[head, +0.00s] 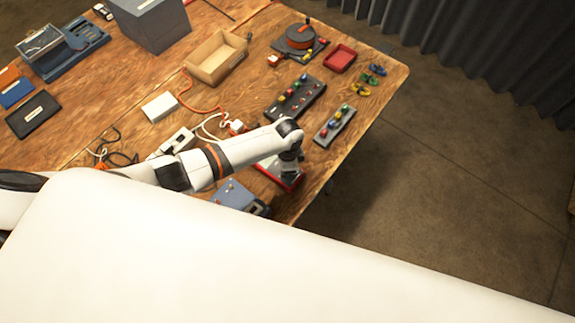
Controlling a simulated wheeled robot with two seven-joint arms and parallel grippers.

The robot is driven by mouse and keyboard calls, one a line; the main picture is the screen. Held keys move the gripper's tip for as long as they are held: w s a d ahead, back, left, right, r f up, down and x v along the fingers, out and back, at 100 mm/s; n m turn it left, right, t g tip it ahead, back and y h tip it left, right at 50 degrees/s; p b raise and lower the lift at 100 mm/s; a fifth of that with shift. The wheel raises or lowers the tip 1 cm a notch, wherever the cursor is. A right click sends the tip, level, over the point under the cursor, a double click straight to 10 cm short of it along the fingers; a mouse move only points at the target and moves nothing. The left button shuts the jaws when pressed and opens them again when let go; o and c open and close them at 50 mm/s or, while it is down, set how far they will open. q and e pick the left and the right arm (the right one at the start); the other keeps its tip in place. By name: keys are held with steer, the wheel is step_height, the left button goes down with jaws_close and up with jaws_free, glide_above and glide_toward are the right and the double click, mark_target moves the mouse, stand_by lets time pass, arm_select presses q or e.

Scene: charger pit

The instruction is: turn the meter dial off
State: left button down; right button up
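My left arm reaches in from the left over the wooden table. Its gripper (290,168) points down over a red-edged device (297,185) near the table's front right edge. This device may be the meter, but my arm and gripper cover most of it, and I cannot see a dial. I cannot tell whether the gripper touches it or whether its fingers are open or shut. My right gripper is not in view.
A blue-grey box (234,197) sits beside the red-edged device. Two strips with coloured knobs (295,97) (334,125) lie beyond the gripper. White adapters (178,142) and loose cables lie behind my arm. An open cardboard box (217,58) and red tray (340,58) stand farther back.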

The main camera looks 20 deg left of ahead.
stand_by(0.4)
arm_select(q)
steer(key=c, duration=1.2)
jaws_free()
step_height(320, 180, up, 12)
steer(key=shift+b, duration=0.75)
